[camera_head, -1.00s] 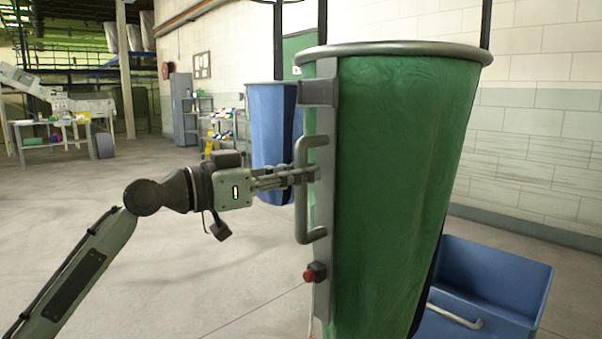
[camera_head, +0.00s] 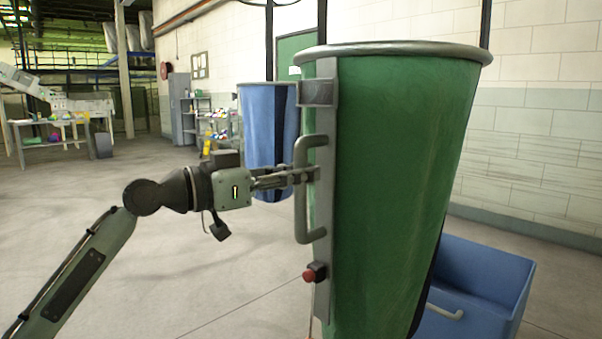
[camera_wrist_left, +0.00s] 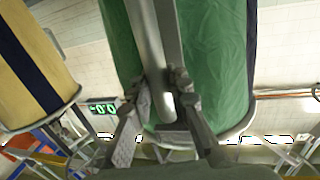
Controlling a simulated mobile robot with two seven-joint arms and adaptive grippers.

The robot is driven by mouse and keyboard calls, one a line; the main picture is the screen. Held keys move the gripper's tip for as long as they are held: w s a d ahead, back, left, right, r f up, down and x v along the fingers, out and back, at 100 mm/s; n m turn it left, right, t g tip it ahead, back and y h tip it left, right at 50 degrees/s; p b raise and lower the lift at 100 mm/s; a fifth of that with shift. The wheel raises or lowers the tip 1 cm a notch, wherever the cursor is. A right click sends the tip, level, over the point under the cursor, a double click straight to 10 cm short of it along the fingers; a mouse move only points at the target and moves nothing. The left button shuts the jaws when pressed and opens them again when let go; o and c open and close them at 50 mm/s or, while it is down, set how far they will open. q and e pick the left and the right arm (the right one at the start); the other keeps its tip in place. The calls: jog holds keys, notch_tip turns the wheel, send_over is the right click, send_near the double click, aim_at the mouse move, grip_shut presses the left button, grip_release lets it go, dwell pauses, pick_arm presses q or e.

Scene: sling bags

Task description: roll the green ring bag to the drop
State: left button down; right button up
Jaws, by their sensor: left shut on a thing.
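The green ring bag (camera_head: 400,190) hangs upright from a grey metal ring in the head view, close in front of me. A grey upright plate with a handle (camera_head: 301,205) runs down its left side, with a red button (camera_head: 309,275) low on it. My left gripper (camera_head: 312,174) is shut on the handle's upright bar. In the left wrist view the green bag (camera_wrist_left: 218,60) fills the middle, and the fingers (camera_wrist_left: 160,92) sit on both sides of the grey bar. My right gripper is not in view. The drop cannot be made out for certain.
A blue bag (camera_head: 262,125) hangs behind the green one. A blue bin (camera_head: 480,280) with a pale handle stands low at the right. A yellow bag (camera_wrist_left: 30,60) shows in the wrist view. A work table (camera_head: 60,135) is far left. Floor at left is clear.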

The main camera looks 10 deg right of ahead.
pick_arm(q)
jog(key=c, duration=1.4)
grip_release()
jog(key=v, duration=1.2)
